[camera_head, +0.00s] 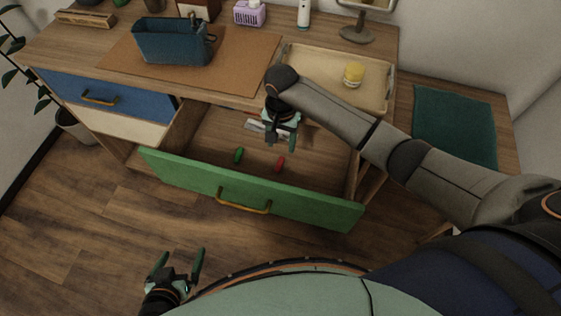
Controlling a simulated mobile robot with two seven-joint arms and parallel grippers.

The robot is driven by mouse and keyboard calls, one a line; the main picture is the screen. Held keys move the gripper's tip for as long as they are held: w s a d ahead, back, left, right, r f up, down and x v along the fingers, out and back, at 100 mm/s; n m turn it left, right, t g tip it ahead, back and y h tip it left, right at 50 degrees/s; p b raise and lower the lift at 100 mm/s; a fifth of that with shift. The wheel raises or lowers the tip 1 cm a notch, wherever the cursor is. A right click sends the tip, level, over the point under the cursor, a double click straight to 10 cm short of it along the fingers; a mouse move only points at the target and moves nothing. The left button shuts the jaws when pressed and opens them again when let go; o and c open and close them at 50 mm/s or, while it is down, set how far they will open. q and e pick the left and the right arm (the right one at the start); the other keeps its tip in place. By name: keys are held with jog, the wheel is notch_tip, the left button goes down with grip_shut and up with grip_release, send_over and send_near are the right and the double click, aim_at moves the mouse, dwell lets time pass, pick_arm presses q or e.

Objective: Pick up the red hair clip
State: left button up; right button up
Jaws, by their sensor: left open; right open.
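The red hair clip (280,164) lies in the open green-fronted drawer (250,191), right of the middle. A similar green clip (239,155) lies to its left in the same drawer. My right gripper (281,142) is open and empty, pointing down over the drawer, a little behind the red clip in the picture. It appears apart from the clip; its exact height is hard to tell. A pale flat item (254,126) lies partly hidden beside the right gripper. My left gripper (178,262) is open and empty at the lower left, over the floor, outside the drawer.
The desk top holds a blue basket (172,43) on a brown mat (112,58), and a beige tray (297,57) with a yellow jar (354,75). A mirror (358,34) stands at the back. A closed blue drawer (112,97) is at left. The drawer walls surround the clips.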

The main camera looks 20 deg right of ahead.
aim_at(280, 164)
jog(key=f, duration=0.3)
jog(key=f+b, duration=0.1)
jog(key=f, duration=0.5)
jog(key=shift+s+a+f+b, duration=0.1)
jog(key=shift+a+f+b, duration=0.15)
jog(key=shift+b, duration=0.15)
jog(key=shift+r, duration=0.1)
grip_shut()
